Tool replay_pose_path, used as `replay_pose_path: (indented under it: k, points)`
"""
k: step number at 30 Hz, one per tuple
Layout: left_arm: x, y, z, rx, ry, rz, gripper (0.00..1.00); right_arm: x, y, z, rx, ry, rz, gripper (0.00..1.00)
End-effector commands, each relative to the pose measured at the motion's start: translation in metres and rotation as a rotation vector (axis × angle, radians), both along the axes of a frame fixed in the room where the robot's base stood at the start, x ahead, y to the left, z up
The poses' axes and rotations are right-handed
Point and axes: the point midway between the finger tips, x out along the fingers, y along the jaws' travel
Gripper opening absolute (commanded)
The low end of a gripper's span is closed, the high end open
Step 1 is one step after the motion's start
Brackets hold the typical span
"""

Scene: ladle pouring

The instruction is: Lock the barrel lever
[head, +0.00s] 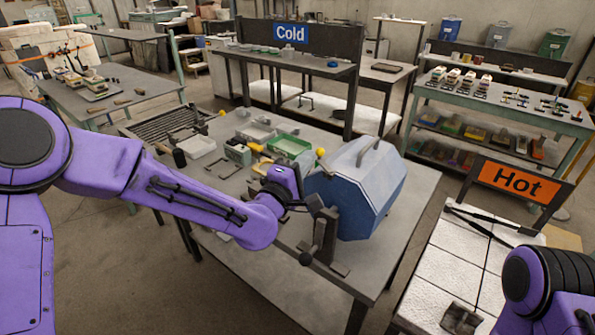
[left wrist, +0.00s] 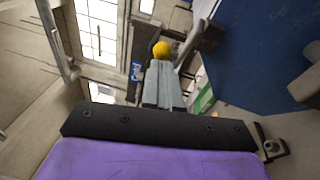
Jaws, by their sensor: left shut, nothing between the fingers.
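The blue faceted barrel (head: 357,195), with a grey handle on top, stands on the right part of the grey table. A yellow ball knob (head: 320,152) shows at its upper left edge; the lever's shaft is hard to make out. My left gripper (head: 299,176) is at the barrel's left side, just below the knob. In the left wrist view its grey fingers (left wrist: 163,82) are shut and empty, with the yellow knob (left wrist: 161,50) right beyond their tips. I cannot tell whether they touch. My right arm shows at the lower right, its gripper out of view.
A dark bracket with a round-ended handle (head: 307,258) stands at the barrel's front left. Green and white trays (head: 290,146) and small tools lie behind my left arm. A white-tiled table (head: 450,275) with the orange Hot sign (head: 517,181) is at right.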

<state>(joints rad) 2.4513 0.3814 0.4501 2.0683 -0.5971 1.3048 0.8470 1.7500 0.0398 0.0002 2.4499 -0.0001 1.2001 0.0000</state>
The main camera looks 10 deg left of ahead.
Motion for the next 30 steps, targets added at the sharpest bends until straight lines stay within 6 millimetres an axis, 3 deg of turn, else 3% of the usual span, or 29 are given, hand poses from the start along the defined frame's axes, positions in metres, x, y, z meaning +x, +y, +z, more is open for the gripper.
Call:
replay_pose_path:
  k: [11, 30]
  points:
    - [0.021, 0.0, -0.001, 0.007, 0.017, -0.346, 0.0, 0.0, 0.0, -0.009, 0.0, 0.0, 0.0, 0.96]
    - [0.044, -0.021, 0.0, 0.006, 0.016, -0.346, 0.0, 0.0, 0.0, -0.018, 0.0, 0.0, 0.0, 0.96]
